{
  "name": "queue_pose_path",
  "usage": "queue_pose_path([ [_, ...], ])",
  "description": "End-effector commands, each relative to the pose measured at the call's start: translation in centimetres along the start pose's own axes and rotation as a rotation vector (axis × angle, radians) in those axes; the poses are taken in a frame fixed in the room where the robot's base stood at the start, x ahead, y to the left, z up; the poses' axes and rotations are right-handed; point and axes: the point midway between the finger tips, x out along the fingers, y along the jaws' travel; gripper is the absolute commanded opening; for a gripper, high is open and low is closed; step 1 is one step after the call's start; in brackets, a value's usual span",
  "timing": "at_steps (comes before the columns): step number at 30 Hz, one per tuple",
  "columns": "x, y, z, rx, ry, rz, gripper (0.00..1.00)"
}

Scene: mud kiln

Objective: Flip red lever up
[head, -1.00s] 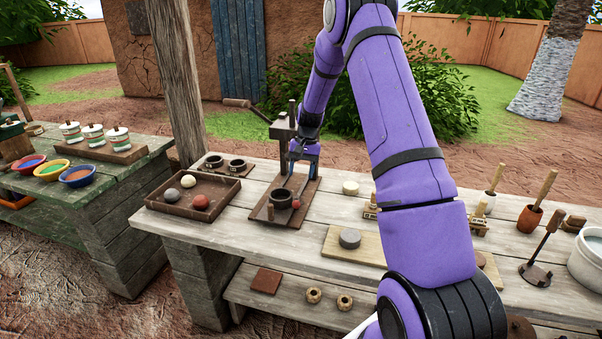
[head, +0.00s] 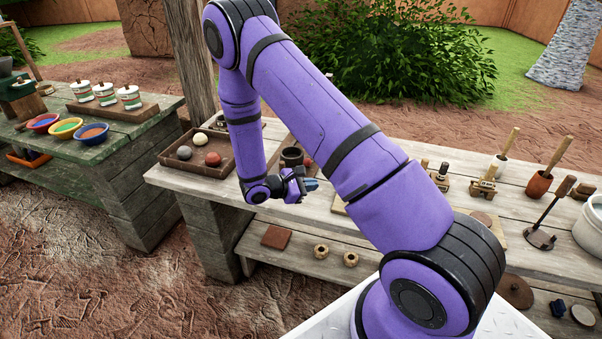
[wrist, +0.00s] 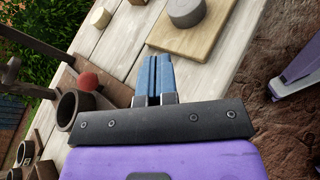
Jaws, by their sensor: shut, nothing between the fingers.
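The red knob (head: 306,161), likely the end of the red lever, shows beside a dark cup (head: 291,157) on a brown board at the back of the worktable. In the wrist view the red knob (wrist: 87,81) is left of my fingers, next to the cup (wrist: 72,108). Its stem is mostly hidden, so I cannot tell the lever's angle. My gripper (head: 311,185) is shut and empty, with its blue fingertips together. It is on the near side of the knob, apart from it. The fingers (wrist: 154,76) point across the planks in the wrist view.
A tray with balls (head: 170,158) is left of the cup, partly behind my arm. A grey disc (wrist: 186,11) rests on a pale board (wrist: 210,38) beyond my fingers. Dark metal posts rise near the knob. Bare planks lie between the two boards.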

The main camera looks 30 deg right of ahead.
Motion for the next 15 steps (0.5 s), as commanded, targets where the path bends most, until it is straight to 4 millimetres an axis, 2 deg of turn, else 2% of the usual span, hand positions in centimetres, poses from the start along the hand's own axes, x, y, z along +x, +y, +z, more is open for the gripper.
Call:
queue_pose_path([
  [3,-2.2,-0.1,-1.6,-0.152,-0.009,0.265,0.0],
  [6,-4.1,-0.1,-2.9,-0.252,-0.003,0.452,0.0],
  [10,-6.1,-0.3,-4.2,-0.338,0.011,0.624,0.0],
  [15,-7.1,-0.4,-5.0,-0.384,0.022,0.713,0.0],
])
